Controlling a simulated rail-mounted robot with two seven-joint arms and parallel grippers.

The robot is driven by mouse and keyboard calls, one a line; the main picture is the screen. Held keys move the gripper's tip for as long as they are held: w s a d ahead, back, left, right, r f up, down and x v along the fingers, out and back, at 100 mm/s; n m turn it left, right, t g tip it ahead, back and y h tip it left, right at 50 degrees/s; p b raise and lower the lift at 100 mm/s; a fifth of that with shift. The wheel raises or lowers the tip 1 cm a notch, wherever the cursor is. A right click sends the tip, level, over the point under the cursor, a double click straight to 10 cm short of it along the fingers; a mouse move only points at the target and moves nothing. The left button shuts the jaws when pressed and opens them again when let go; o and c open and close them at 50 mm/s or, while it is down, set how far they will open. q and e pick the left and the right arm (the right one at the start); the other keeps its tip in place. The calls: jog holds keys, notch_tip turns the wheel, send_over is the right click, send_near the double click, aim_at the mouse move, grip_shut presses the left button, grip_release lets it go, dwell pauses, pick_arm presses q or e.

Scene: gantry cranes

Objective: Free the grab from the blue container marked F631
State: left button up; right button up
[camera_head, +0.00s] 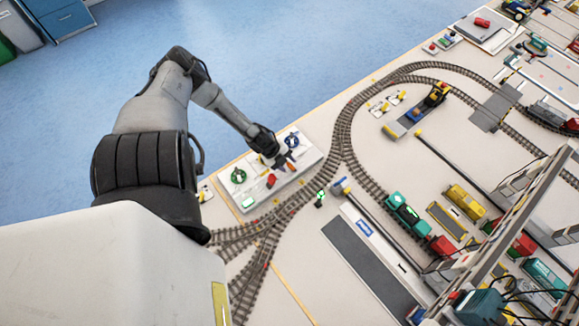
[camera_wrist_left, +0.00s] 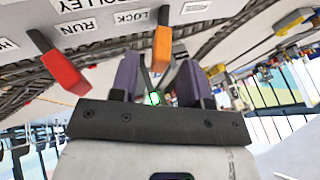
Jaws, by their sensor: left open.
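My left gripper (camera_head: 281,161) is over the white control panel (camera_head: 303,146) on the table's left edge. In the left wrist view its dark purple fingers (camera_wrist_left: 159,66) are open. An orange lever (camera_wrist_left: 162,44) shows between and beyond the fingertips; I cannot tell whether they touch it. A red lever (camera_wrist_left: 62,68) stands to the left. Labels near the levers read RUN, LOCK and, partly cut, TROLLEY. A gantry crane (camera_head: 503,233) stands at the right in the head view. I cannot make out the F631 marking or the grab. My right gripper is not in view.
Toy railway tracks (camera_head: 343,127) curve past the panel. A teal locomotive (camera_head: 402,212), a yellow wagon (camera_head: 465,202) and other small vehicles fill the right side. Blue floor lies beyond the table edge.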

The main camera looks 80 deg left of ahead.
pick_arm(q)
jog(key=shift+x, duration=1.15)
grip_shut()
